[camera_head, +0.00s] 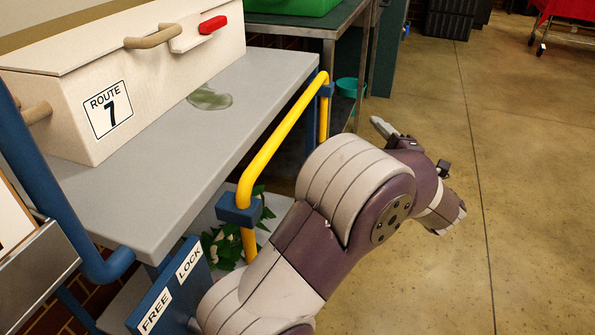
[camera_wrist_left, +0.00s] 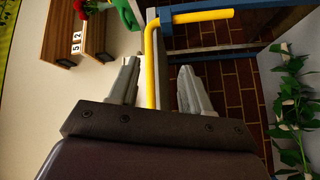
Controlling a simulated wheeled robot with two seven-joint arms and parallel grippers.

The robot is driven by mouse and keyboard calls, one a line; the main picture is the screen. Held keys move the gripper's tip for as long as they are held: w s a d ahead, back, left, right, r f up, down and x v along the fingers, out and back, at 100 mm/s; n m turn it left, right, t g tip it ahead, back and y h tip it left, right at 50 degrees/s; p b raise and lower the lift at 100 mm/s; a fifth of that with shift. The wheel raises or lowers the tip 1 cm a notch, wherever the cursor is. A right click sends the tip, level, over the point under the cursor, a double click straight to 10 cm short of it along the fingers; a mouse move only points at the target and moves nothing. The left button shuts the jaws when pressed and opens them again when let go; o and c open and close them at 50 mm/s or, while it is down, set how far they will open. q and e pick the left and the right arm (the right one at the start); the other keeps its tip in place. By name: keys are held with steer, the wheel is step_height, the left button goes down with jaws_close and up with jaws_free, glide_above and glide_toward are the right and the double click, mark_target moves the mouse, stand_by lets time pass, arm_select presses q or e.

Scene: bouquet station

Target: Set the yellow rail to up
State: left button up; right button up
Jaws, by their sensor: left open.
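The yellow rail (camera_head: 285,126) runs along the front edge of the grey bench (camera_head: 170,165). Its top bar sits a little above its blue brackets (camera_head: 240,209), and its legs continue below them. My left arm crosses in front of it from the bottom. My left gripper (camera_head: 386,132) shows only partly, beyond the arm, to the right of the rail. In the left wrist view, its fingers (camera_wrist_left: 158,82) are open, with the rail (camera_wrist_left: 152,60) running through the gap between them in the picture. I cannot tell whether they touch it. My right gripper is in neither view.
A cream box marked ROUTE 7 (camera_head: 108,108) with a red latch stands on the bench. A blue FREE/LOCK plate (camera_head: 170,290) is at the bench's near end. Leafy stems (camera_wrist_left: 293,110) lie below the bench top. Open floor (camera_head: 525,200) is on the right.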

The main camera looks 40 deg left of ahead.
mark_target(297, 111)
arm_select(q)
steer(key=s+a+r+n+g+y, duration=0.2)
steer(key=s+n+g+y, duration=0.2)
steer(key=s+n+g, duration=0.4)
steer(key=a+b, duration=0.1)
steer(key=a, duration=0.3)
steer(key=a+r+b, duration=0.1)
steer(key=a+b, duration=0.1)
steer(key=a, duration=0.2)
steer(key=w+a+r+b, duration=0.1)
steer(key=a+b, duration=0.1)
steer(key=a, duration=0.1)
steer(key=shift+w+a, duration=0.1)
steer(key=shift+a, duration=0.3)
steer(key=shift+a+r, duration=0.15)
steer(key=shift+a, duration=0.2)
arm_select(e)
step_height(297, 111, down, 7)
